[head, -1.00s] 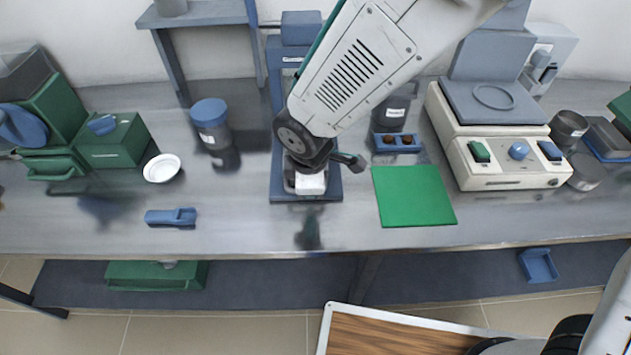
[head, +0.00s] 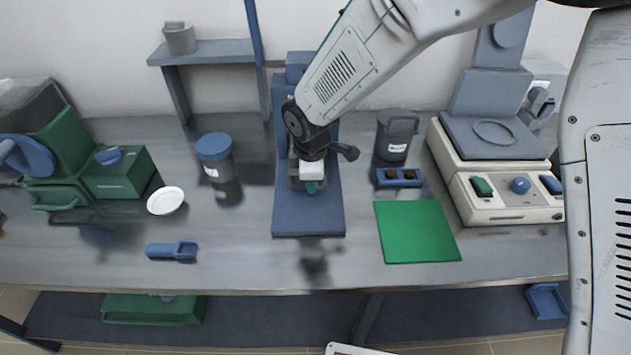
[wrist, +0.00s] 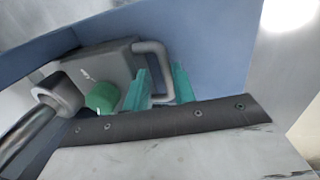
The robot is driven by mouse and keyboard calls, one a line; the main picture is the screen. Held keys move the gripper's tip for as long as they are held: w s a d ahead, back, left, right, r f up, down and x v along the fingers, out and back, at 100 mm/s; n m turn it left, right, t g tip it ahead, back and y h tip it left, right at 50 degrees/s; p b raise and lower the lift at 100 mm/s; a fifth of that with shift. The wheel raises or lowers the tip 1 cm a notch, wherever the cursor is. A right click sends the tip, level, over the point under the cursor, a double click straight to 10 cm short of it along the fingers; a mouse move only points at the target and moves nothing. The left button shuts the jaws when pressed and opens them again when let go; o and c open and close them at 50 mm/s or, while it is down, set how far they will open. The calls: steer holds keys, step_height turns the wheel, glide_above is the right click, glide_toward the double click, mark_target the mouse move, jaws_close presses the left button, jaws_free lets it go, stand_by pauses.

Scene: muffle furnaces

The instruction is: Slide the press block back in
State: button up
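The press has a blue base plate (head: 308,218) and a blue column behind my arm. The grey press block (wrist: 100,62) with its loop handle (wrist: 164,72) shows in the wrist view, against the blue surface of the press. My gripper (wrist: 162,88) has its two teal fingers apart, one on each side of the handle's outer bar, with a narrow gap on one side. In the head view my gripper (head: 313,186) is low over the middle of the base plate, and my arm hides most of the block.
A green mat (head: 416,232) and a small blue rack (head: 399,178) lie right of the press. A blue-lidded jar (head: 214,150), a white dish (head: 165,200) and a blue tool (head: 172,251) are to its left. The base plate's front part is bare.

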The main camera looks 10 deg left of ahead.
steer(key=shift+w, duration=0.15)
steer(key=shift+r, duration=0.15)
step_height(320, 180, up, 7)
steer(key=s, duration=0.1)
steer(key=shift+s+d+r, duration=0.2)
steer(key=shift+s, duration=0.2)
